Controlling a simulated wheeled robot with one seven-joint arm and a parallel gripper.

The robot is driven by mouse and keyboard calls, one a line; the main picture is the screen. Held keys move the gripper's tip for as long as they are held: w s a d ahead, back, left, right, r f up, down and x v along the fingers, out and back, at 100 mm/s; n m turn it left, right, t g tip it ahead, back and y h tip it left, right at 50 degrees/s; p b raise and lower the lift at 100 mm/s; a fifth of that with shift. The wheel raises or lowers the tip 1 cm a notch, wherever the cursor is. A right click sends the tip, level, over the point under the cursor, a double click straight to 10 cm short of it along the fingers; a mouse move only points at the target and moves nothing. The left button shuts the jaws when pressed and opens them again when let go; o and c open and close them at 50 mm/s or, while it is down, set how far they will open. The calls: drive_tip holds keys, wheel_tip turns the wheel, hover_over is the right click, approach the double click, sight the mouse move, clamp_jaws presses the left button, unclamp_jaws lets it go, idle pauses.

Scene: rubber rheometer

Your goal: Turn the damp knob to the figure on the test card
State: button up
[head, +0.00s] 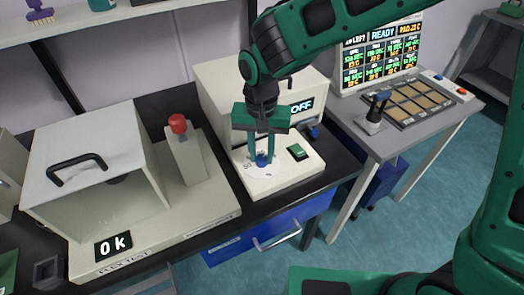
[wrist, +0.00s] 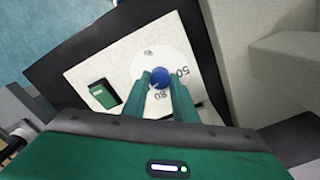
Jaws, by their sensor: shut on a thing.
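The damp knob (wrist: 160,78) is a small blue knob on a white dial (wrist: 150,60) with printed figures; "50" and "80" can be read in the wrist view. In the head view the blue knob (head: 262,160) sits on a low white panel. My gripper (head: 261,157) points down over the panel with its two green fingers shut on the knob, one on each side. The fingers also show in the wrist view (wrist: 160,84). A test card is not clearly identifiable in either view.
A green switch (head: 298,152) sits right of the dial on the same panel. Behind stands a white box with a display reading "OFF" (head: 302,108). The flex tester (head: 95,180), with a display reading "0k", stands at left. A side table (head: 385,145) holds a screen.

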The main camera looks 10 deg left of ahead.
sight(262, 156)
drive_tip(key=shift+w+r+m, duration=0.1)
drive_tip(key=shift+w+m, duration=0.1)
drive_tip(key=shift+m, duration=0.2)
drive_tip(key=o, duration=1)
drive_tip(key=shift+s, duration=0.1)
drive_tip(key=shift+o, duration=0.2)
wheel_tip(262, 156, up, 11)
drive_tip(key=shift+f, duration=0.2)
